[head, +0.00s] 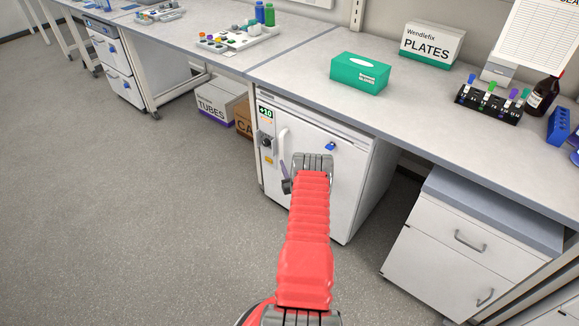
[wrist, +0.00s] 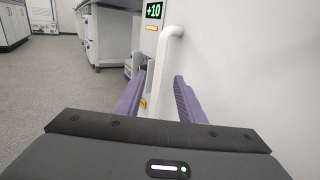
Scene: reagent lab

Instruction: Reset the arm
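My red arm reaches forward in the head view, with my gripper (head: 284,172) low in front of the white under-bench cabinet (head: 318,190), mostly hidden by the arm. In the wrist view the two purple fingers of my gripper (wrist: 160,78) are spread apart, with nothing clamped between them. The cabinet's white bar handle (wrist: 169,55) shows between and beyond the fingers; it also shows in the head view (head: 283,145), just above the gripper. I cannot tell how far the fingers are from it. The cabinet door looks closed.
A green "+10" display (head: 265,112) sits on the cabinet's left strip. The bench (head: 300,75) overhangs it, bearing a green tissue box (head: 358,73) and a PLATES box (head: 431,45). A drawer unit (head: 460,245) stands right. Open floor (head: 130,220) lies left.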

